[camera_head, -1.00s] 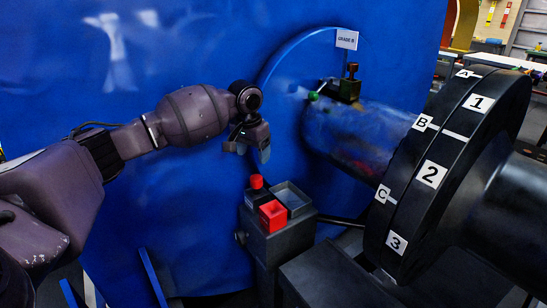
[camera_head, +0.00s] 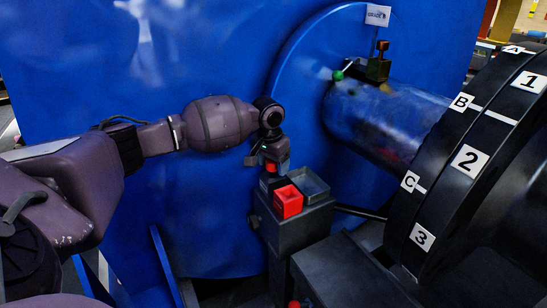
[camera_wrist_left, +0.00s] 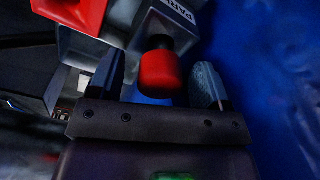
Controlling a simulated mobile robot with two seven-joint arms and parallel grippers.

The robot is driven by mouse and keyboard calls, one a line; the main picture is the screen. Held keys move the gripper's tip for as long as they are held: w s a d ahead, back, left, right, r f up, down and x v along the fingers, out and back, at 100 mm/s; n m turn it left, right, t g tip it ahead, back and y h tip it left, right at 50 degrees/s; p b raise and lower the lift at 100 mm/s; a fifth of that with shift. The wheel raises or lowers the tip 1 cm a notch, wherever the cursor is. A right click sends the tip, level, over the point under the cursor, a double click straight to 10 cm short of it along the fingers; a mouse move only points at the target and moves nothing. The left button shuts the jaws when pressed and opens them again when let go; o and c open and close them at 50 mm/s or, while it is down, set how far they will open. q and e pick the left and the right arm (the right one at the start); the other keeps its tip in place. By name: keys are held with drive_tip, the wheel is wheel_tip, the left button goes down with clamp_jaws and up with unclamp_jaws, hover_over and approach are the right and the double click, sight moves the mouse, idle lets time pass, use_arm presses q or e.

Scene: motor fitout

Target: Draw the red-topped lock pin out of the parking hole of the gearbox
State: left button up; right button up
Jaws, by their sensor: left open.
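The lock pin's red top (camera_wrist_left: 160,74) shows in the left wrist view, with a dark shaft going into a grey block marked with partly cut-off lettering, "PARK" (camera_wrist_left: 184,10). My left gripper (camera_wrist_left: 157,88) is open, with one finger on each side of the red top. No clear contact shows. In the head view my left gripper (camera_head: 268,160) hangs over the left edge of the grey gearbox-side stand (camera_head: 290,232) and mostly hides the pin. My right gripper is not in view.
A red square socket (camera_head: 288,202) and a grey open tray (camera_head: 314,184) sit right beside the gripper on the stand. A large black numbered drum (camera_head: 450,170) and a metal shaft (camera_head: 385,120) stand to the right. A blue wall (camera_head: 190,70) lies behind.

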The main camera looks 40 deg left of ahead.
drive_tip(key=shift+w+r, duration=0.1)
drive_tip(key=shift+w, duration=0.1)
use_arm(q)
drive_tip(key=shift+c, duration=0.4)
drive_tip(key=c, duration=1.1)
drive_tip(key=shift+r+p, duration=0.3)
drive_tip(key=shift+r, duration=0.25)
drive_tip(key=shift+r+p, duration=0.35)
drive_tip(key=shift+r, duration=0.25)
drive_tip(key=shift+r+p, duration=0.55)
drive_tip(key=shift+r, duration=0.45)
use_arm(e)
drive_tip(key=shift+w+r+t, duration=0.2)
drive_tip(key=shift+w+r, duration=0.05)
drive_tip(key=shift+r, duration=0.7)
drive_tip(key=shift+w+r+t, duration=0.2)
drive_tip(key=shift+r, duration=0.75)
use_arm(q)
drive_tip(key=shift+r, duration=0.4)
drive_tip(key=shift+r+p, duration=0.55)
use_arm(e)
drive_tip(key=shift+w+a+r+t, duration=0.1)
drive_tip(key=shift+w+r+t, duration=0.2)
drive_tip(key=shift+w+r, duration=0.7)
